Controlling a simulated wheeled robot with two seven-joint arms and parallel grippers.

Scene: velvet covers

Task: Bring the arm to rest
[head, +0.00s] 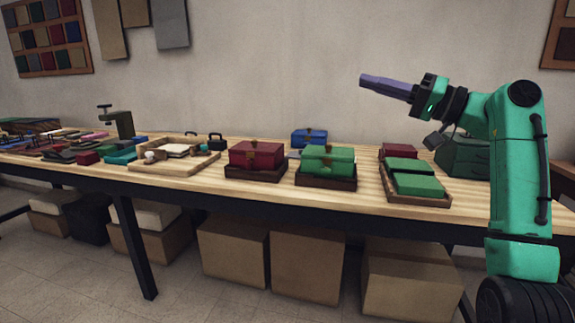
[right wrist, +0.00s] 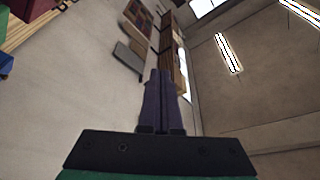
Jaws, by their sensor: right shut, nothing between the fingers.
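My right arm (head: 515,160) is green and rises at the right of the head view, bent at the top. Its right gripper (head: 364,81) points left, high above the table and in front of the wall. The purple fingers are shut and empty, and they touch nothing. In the right wrist view the shut fingers (right wrist: 161,78) point up the picture, towards wall and shelving. My left gripper is not in view.
A long wooden table (head: 340,199) stands below. It bears a red box (head: 256,154), green boxes (head: 327,160), a blue box (head: 309,137) and a tray with green covers (head: 417,184). Cardboard boxes (head: 307,263) stand underneath. The air around the gripper is clear.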

